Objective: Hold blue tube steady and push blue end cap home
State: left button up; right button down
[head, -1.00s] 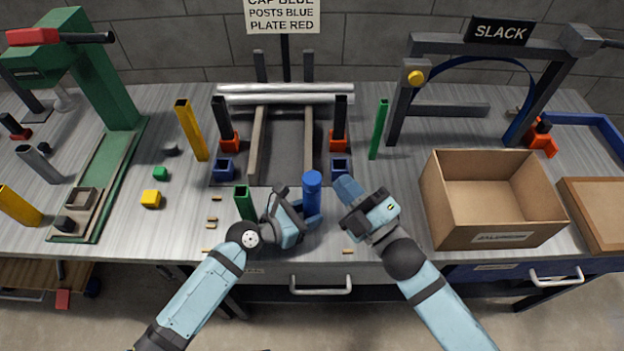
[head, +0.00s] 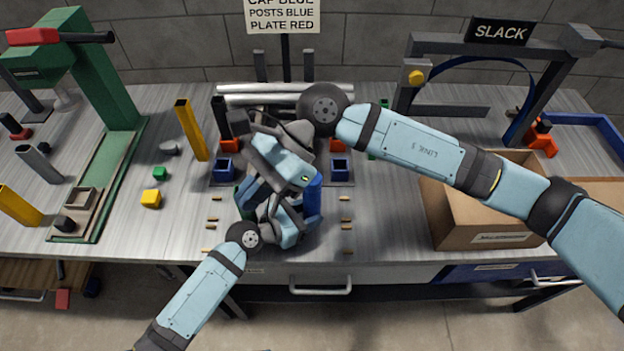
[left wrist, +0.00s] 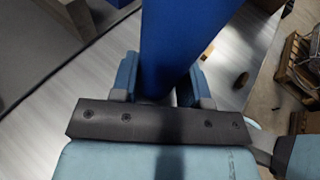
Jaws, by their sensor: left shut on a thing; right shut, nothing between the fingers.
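The blue tube (head: 313,203) stands upright near the front middle of the bench. My left gripper (head: 308,222) is shut on it low down. In the left wrist view the blue tube (left wrist: 178,45) runs between the two fingers (left wrist: 160,88). My right gripper (head: 249,203) is shut and empty. Its hand reaches across in front of the tube's upper part, its fingers pointing down and left beside the tube. The tube's top is partly hidden by that hand, so I cannot tell the blue end cap or how it sits.
Several small tan pegs (head: 346,226) lie on both sides of the tube. Blue square sockets (head: 340,170) stand behind. An open cardboard box (head: 480,232) is at the right, partly under my right arm. A yellow post (head: 190,130) and a green press (head: 100,90) are at the left.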

jog(key=w+d+n+t+h, duration=0.4)
jog(key=w+d+t+h, duration=0.3)
jog(key=w+d+h, duration=0.3)
jog(key=shift+y, duration=0.6)
jog(key=shift+w+a+f, duration=0.15)
jog(key=shift+w+f, duration=0.05)
jog(key=shift+f, duration=0.85)
jog(key=shift+w+a+f, duration=0.2)
jog(key=shift+w+f, duration=0.05)
jog(key=shift+f, duration=0.75)
jog(key=shift+w+a+f, duration=0.15)
jog(key=shift+w+f, duration=0.05)
jog(key=shift+f, duration=0.85)
jog(key=shift+f, duration=1.25)
jog(key=shift+r, duration=0.1)
jog(key=shift+r, duration=2.95)
pick_arm(q)
jog(key=o, duration=0.8)
